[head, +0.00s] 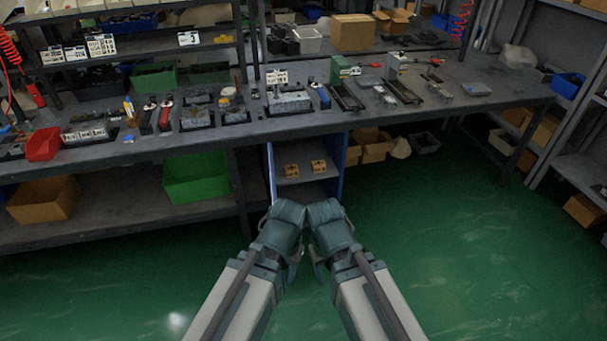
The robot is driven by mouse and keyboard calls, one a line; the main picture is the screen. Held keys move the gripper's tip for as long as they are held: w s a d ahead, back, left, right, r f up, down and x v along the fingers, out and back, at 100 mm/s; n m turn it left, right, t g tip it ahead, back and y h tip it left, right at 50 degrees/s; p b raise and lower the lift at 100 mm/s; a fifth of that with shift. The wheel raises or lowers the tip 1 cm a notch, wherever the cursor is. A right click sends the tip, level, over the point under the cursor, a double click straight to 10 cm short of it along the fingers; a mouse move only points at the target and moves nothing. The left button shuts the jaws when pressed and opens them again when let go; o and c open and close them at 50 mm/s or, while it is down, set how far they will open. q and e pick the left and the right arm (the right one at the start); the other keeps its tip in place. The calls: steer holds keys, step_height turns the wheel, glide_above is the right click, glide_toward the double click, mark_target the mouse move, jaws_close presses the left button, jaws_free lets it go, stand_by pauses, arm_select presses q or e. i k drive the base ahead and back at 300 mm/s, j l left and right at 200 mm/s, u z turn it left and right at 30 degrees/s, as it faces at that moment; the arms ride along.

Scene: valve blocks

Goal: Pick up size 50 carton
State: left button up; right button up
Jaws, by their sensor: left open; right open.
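No carton shows a readable size 50 mark, so I cannot tell which one it is. A closed brown carton (353,33) stands on the raised back shelf. Open brown cartons (370,147) stand on the floor under the bench, right of the blue-sided cabinet. Another open carton (43,199) is on the lower shelf at left. My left gripper (287,222) and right gripper (328,222) are close together in front of the cabinet, apart from every carton. Both are open; their fingertips are largely hidden by the wrists, and nothing shows in them.
The blue-sided cabinet (343,160) holds two small yellow-brown blocks (305,168) on its shelf. A long grey workbench (200,143) crosses the view, crowded with tools, valve parts and bins. A green bin (196,178) is below it. The green floor (470,260) at right is clear.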

mark_target(320, 166)
steer(key=i+l, duration=0.25)
steer(key=i+l+u, duration=0.15)
steer(key=i+l, duration=0.4)
steer(key=l, duration=0.25)
steer(key=i+l+u, duration=0.15)
steer(key=i+l, duration=0.3)
steer(key=l, duration=0.3)
steer(key=i+l+u, duration=0.1)
steer(key=i+l, duration=0.15)
steer(key=l, duration=0.15)
steer(key=i+l+u, duration=0.1)
steer(key=l, duration=0.3)
steer(key=i+l, duration=0.3)
steer(key=l, duration=0.15)
steer(key=j+u, duration=0.05)
